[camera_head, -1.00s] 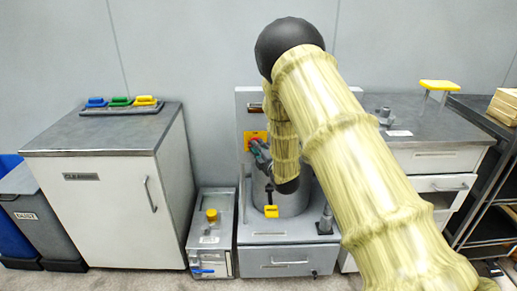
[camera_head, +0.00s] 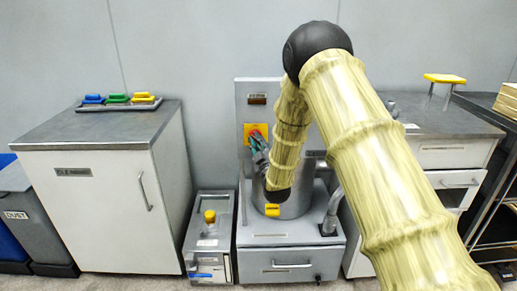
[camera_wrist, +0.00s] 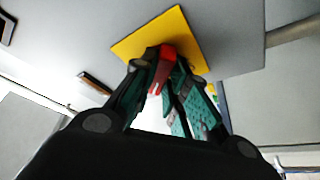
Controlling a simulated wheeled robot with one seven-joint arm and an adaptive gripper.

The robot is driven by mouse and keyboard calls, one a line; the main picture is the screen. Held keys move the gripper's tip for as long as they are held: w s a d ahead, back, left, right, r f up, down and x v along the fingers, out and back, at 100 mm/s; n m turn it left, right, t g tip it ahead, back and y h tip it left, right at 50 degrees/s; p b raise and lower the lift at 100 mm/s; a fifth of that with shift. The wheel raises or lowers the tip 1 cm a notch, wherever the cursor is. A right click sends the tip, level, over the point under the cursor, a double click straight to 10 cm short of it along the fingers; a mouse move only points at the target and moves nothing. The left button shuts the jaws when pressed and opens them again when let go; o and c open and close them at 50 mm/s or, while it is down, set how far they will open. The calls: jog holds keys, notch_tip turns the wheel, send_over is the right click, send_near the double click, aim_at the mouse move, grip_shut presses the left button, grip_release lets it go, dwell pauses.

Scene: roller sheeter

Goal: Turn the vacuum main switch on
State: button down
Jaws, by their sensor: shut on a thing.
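The vacuum main switch is a red handle (camera_wrist: 162,72) on a yellow square plate (camera_wrist: 185,35), fixed to an upright grey panel (camera_head: 251,98). In the head view the yellow plate (camera_head: 262,128) shows behind my gripper (camera_head: 259,145), with only a little red beside the fingers. In the wrist view my gripper (camera_wrist: 163,68) has its green-padded fingers closed around the red handle, which sits tilted between the fingertips. My fingers hide part of the handle, and I cannot read any marks on the plate.
Below the panel stands a grey drum unit (camera_head: 296,204) with a yellow latch (camera_head: 272,210) and a drawer (camera_head: 291,266). A small box with a yellow knob (camera_head: 210,216) stands to its left, beside a white cabinet (camera_head: 103,205). A grey worktop (camera_head: 440,125) is at right.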

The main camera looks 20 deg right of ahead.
jog(key=shift+w+a+r+m+h+b, duration=0.1)
jog(key=shift+m+h+b, duration=0.75)
jog(key=shift+m, duration=1.1)
jog(key=shift+w+a+r+m+h+b, duration=0.1)
jog(key=shift+m+h+b, duration=0.8)
jog(key=shift+m, duration=1)
jog(key=shift+w+a+r+m+h+b, duration=0.1)
jog(key=shift+m+h+b, duration=0.4)
jog(key=shift+m+h, duration=1.05)
jog(key=shift+m, duration=0.6)
jog(key=c, duration=1.4)
grip_release()
jog(key=shift+f, duration=0.1)
jog(key=shift+s+f+y, duration=0.1)
jog(key=shift+f+y, duration=0.05)
jog(key=shift+y, duration=0.25)
jog(key=v, duration=1.2)
jog(key=shift+f, duration=0.1)
